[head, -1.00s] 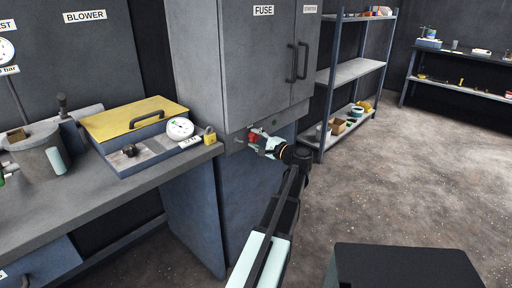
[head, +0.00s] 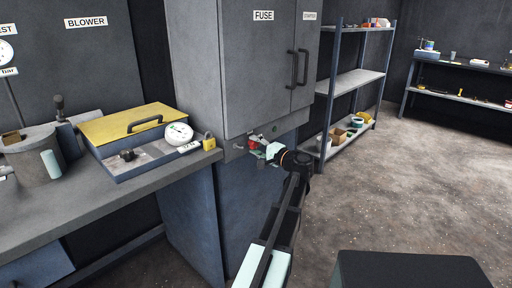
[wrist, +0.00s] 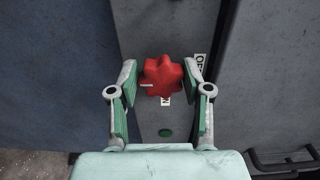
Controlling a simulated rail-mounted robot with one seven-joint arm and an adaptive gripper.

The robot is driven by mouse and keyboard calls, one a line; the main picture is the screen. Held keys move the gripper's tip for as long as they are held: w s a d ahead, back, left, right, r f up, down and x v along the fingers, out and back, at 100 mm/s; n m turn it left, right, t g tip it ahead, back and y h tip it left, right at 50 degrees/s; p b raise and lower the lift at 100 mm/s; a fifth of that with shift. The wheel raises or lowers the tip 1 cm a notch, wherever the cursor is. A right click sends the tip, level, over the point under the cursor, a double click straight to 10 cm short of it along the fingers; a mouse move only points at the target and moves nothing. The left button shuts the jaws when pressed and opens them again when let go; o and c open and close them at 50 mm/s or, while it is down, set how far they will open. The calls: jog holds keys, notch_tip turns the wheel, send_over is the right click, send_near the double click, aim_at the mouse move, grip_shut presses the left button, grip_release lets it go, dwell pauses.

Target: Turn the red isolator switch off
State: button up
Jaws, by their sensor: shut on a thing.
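The red isolator switch (wrist: 163,77) is a lobed knob on a grey panel, seen face-on in the wrist view. Its white pointer mark is toward the left in that view. An ON label (wrist: 165,99) shows just below it, and a partly hidden OFF label (wrist: 200,66) is at its right. My gripper (wrist: 162,78) has one green-padded finger on each side of the knob and is shut on it. In the head view the red switch (head: 253,145) is low on the grey cabinet's front, with my gripper (head: 262,149) at it.
The cabinet (head: 215,80) with a FUSE label stands above the switch. A green button (wrist: 166,133) sits near the switch. At left, the bench (head: 110,205) holds a yellow-lidded box (head: 125,122), a gauge (head: 178,134) and a padlock (head: 209,142). Open floor lies right.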

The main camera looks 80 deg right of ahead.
jog(key=o, duration=1.1)
jog(key=shift+d+r, duration=0.1)
jog(key=shift+r, duration=0.1)
jog(key=shift+f, duration=0.1)
jog(key=shift+s+a, duration=0.4)
jog(key=shift+s, duration=0.05)
jog(key=v, duration=1.1)
jog(key=shift+d, duration=0.1)
